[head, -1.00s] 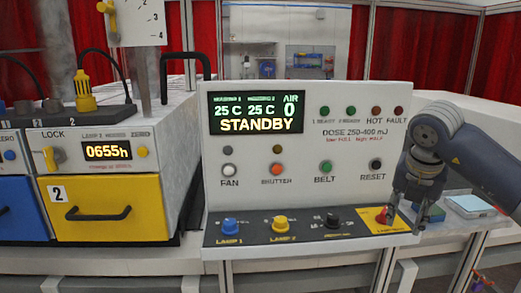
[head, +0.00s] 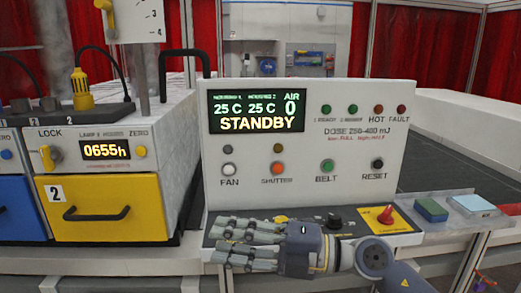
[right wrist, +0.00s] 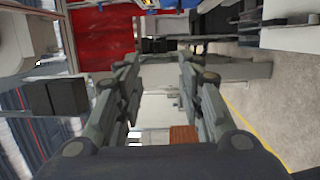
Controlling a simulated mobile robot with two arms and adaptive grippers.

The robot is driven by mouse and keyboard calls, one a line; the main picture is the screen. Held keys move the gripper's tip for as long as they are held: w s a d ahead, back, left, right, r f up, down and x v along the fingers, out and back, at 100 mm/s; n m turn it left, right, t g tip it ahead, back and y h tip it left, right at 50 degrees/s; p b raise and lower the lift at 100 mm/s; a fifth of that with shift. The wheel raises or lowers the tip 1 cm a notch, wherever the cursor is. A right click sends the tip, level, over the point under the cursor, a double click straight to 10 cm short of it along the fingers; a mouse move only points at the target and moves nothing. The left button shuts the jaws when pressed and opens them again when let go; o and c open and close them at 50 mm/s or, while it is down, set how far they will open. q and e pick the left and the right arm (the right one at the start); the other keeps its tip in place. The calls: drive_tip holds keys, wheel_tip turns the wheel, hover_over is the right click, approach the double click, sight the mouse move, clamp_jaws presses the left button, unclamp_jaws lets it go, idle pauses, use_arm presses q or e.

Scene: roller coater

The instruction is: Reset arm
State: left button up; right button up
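My right gripper (head: 216,241) reaches in from the lower right of the head view, pointing left across the front of the control panel (head: 261,165). It is empty. In the right wrist view its two fingers (right wrist: 158,64) stand apart with a clear gap between them. The hand hides most of the lamp knobs on the panel's lower ledge. The black knob (head: 334,221) and the red emergency button (head: 386,216) on its yellow plate show behind my wrist. My left gripper is not in view.
The panel screen (head: 256,111) reads STANDBY. A yellow drawer (head: 95,208) and a blue drawer stand at the left. A green-blue block (head: 431,210) and a pale blue pad (head: 471,204) lie on a grey tray at the right.

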drive_tip(key=w+d+r+m+t+h, duration=0.1)
drive_tip(key=w+d+m+t+h, duration=0.15)
drive_tip(key=d+m+t, duration=0.45)
drive_tip(key=w+d+r+m+t+h, duration=0.1)
drive_tip(key=w+d+m+t+h, duration=0.15)
drive_tip(key=m+t, duration=0.8)
drive_tip(key=d+f+m+g+h, duration=0.3)
drive_tip(key=d+f+m+h, duration=1)
drive_tip(key=f, duration=0.4)
drive_tip(key=s+d+f+m+g+h, duration=0.1)
drive_tip(key=s+d+f+g, duration=0.15)
drive_tip(key=s+f, duration=0.35)
drive_tip(key=s+d+f+m+g, duration=0.1)
drive_tip(key=s+f+g, duration=0.3)
drive_tip(key=f, duration=0.4)
drive_tip(key=s+f+g+y, duration=0.1)
drive_tip(key=s+f+g, duration=0.35)
drive_tip(key=s, duration=0.45)
drive_tip(key=s+f+g, duration=0.3)
drive_tip(key=s+f, duration=0.2)
drive_tip(key=s, duration=0.3)
wheel_tip(320, 180, down, 26)
drive_tip(key=s, duration=0.2)
drive_tip(key=s+d+f+g, duration=0.2)
drive_tip(key=s+f, duration=1.4)
drive_tip(key=shift+s+d, duration=0.3)
drive_tip(key=shift+d, duration=0.05)
